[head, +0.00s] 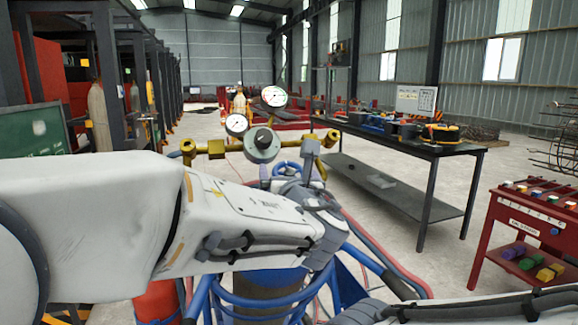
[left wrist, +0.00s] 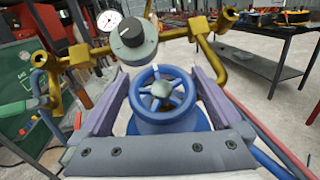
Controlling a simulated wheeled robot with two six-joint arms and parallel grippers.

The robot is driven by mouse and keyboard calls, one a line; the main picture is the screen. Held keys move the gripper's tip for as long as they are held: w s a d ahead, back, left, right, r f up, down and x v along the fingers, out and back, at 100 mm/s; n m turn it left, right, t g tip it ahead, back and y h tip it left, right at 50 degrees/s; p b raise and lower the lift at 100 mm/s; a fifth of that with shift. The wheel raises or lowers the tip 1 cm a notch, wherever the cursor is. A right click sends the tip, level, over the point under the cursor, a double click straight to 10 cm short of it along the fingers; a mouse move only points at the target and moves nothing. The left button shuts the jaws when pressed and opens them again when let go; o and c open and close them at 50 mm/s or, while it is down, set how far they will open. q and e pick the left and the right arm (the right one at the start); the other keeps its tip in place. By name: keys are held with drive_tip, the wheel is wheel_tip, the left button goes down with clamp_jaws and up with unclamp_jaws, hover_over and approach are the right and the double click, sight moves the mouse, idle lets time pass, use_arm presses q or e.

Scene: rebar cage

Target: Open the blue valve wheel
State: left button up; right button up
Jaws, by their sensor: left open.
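The blue valve wheel (left wrist: 161,90), with spokes and a grey hub, sits on top of a blue cylinder neck in the left wrist view. My left gripper (left wrist: 158,74) is open, with one finger on each side of the wheel; I cannot tell whether either finger touches it. In the head view my left gripper (head: 292,178) reaches in from the left and hides most of the wheel, leaving a bit of blue rim (head: 287,167) showing behind it. My right gripper is not in view.
Hoses (head: 372,245) run beside the cylinder. A black workbench (head: 400,137) and a red button rack (head: 525,235) stand to the right.

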use_arm(q)
drive_tip(key=shift+w+a, duration=0.1)
drive_tip(key=shift+w, duration=0.65)
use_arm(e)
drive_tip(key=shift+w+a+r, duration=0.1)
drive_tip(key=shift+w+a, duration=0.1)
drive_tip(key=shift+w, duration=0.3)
use_arm(q)
drive_tip(key=c, duration=1.2)
drive_tip(key=shift+o, duration=0.2)
